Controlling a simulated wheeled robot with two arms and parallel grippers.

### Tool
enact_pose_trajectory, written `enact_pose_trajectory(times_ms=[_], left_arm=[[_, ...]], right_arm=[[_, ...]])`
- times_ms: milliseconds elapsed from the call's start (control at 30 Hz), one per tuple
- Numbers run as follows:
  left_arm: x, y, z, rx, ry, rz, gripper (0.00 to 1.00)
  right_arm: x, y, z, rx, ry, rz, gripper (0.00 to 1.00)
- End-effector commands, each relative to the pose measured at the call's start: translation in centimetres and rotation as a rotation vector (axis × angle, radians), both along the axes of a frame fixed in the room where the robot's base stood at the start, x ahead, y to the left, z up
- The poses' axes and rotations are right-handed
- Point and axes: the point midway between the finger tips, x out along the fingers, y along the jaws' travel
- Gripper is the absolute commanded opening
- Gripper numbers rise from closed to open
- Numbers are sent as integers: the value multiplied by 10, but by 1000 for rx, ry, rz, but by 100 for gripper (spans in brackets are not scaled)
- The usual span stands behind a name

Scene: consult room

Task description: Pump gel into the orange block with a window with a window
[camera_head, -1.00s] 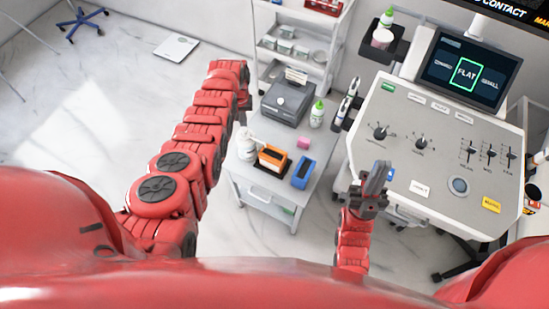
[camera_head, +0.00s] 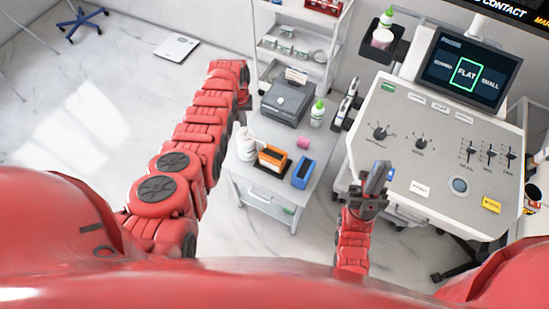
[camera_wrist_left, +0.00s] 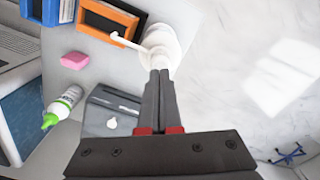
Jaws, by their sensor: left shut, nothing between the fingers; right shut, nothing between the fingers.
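The orange block with a window (camera_head: 272,157) stands on the white cart, with a dark opening in its face. It also shows at the top of the left wrist view (camera_wrist_left: 128,37). A white pump bottle (camera_head: 246,146) stands beside it on the left. In the left wrist view its white nozzle (camera_wrist_left: 130,48) points towards the orange block. My left gripper (camera_wrist_left: 160,74) is shut and empty, its fingertips at the bottle's pump head; I cannot tell if they touch. In the head view my left arm partly hides this gripper. My right gripper (camera_head: 376,172) is shut and empty before the control console.
A blue block (camera_head: 304,173), a pink block (camera_head: 303,143), a green-capped bottle (camera_head: 317,114) and a grey device (camera_head: 288,102) share the cart top (camera_head: 328,150). The control console (camera_head: 437,150) stands to the right. A shelf rack (camera_head: 300,35) is behind. Open floor lies left.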

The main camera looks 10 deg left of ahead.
Motion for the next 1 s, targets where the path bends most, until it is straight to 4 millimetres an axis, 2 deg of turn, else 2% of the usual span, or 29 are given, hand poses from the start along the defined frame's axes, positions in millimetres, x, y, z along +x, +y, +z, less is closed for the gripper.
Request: enact_pose_trajectory(times_ms=[267,1000], left_arm=[[0,0,-3,0,0,0,0],[0,0,-29,0,0,0,0]], right_arm=[[0,0,-3,0,0,0,0],[0,0,-28,0,0,0,0]])
